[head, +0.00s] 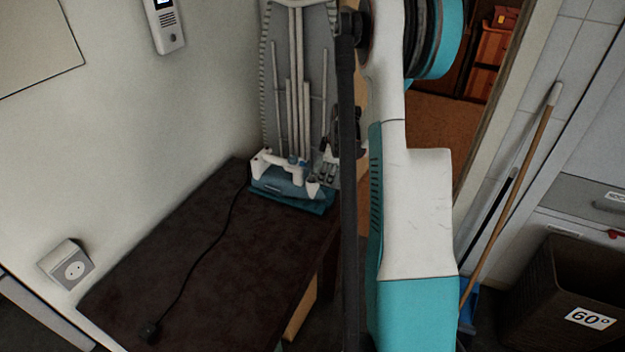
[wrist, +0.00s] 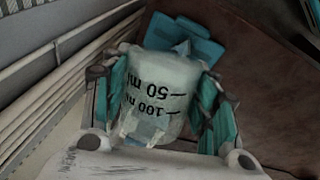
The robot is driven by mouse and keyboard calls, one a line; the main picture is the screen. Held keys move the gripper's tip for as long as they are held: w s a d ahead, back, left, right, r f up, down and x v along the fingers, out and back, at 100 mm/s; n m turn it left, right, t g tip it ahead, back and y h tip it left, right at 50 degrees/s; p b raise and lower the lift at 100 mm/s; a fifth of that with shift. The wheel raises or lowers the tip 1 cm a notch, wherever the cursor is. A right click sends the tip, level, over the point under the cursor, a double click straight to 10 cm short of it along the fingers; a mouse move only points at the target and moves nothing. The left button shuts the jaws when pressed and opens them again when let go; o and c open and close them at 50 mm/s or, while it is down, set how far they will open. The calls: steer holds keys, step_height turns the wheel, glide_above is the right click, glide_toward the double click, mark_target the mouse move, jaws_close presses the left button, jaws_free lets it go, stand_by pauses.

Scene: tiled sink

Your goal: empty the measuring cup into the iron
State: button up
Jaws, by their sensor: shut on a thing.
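In the wrist view, the measuring cup (wrist: 160,85) is a pale, see-through cup with black "50 ml" and "100 ml" marks, shown upside down. My gripper (wrist: 163,80) is shut on it, with a teal finger on each side. The iron (head: 278,181), blue-teal and white, is at the far end of the dark board in the head view. In the wrist view, a teal shape (wrist: 182,36) just beyond the cup looks like the iron or its rest; the cup hides part of it. Whether the cup holds liquid, I cannot tell.
The dark board (head: 190,265) is mostly clear, with a black cord (head: 205,245) across it. An upright ironing board (head: 275,60) stands behind the iron. A wall socket (head: 70,268) is at left. A broom (head: 520,180) and dark basket (head: 560,285) are at right.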

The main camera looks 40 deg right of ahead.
steer(key=shift+w+a+r, duration=0.15)
stand_by(0.3)
steer(key=shift+w+a, duration=0.1)
steer(key=shift+w, duration=0.05)
steer(key=shift+s+d+f+g+h+p, duration=0.2)
steer(key=shift+d+f+g+h+p, duration=0.15)
steer(key=shift+g+h, duration=0.35)
stand_by(0.6)
steer(key=shift+w+a+r+g+h+p, duration=0.1)
steer(key=shift+r+g+h+p, duration=0.3)
steer(key=shift+r, duration=0.85)
steer(key=shift+r+g+h+p, duration=0.1)
steer(key=shift+r+g+p, duration=0.6)
steer(key=shift+r, duration=0.5)
steer(key=shift+r+n, duration=0.3)
steer(key=shift+r, duration=0.2)
steer(key=shift+r+p, duration=0.1)
steer(key=shift+p, duration=0.2)
steer(key=shift+r+h, duration=0.15)
steer(key=shift+h, duration=0.15)
